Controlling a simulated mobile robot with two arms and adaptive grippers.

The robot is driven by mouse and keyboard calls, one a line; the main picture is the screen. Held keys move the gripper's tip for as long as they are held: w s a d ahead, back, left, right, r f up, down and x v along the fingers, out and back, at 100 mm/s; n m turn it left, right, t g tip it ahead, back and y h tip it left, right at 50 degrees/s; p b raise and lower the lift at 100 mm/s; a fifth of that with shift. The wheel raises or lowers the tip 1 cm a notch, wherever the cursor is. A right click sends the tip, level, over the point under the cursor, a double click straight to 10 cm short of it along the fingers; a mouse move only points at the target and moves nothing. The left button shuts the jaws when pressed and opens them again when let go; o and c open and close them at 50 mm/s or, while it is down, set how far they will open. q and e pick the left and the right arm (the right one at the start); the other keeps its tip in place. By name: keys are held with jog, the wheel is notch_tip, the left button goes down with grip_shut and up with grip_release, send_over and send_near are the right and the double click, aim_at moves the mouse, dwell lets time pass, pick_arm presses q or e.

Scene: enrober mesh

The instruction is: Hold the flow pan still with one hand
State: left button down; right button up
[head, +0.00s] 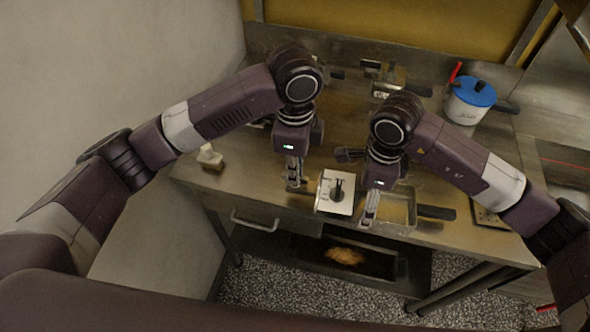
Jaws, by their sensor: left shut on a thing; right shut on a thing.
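The flow pan (413,207) looks to be the shallow metal pan with a dark handle (436,212) on its right, near the front edge of the counter. My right gripper (369,218) points down at the pan's left side and is shut, apparently on its rim; the arm hides part of the pan. My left gripper (295,184) points down, left of a white square piece with a dark knob (337,191). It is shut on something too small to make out. The white piece lies between the two grippers.
A white pot with a blue lid (473,92) stands at the back right. A small pale block (210,157) sits at the counter's left. Metal fittings (384,76) stand at the back. Below the front edge is a dark tray (390,264) with brownish contents.

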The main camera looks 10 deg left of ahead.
dwell(0.4)
pick_arm(q)
jog(key=c, duration=2)
grip_release()
jog(key=shift+c, duration=0.2)
jog(key=shift+r, duration=0.15)
notch_tip(320, 180, up, 12)
pick_arm(e)
jog(key=o, duration=1.6)
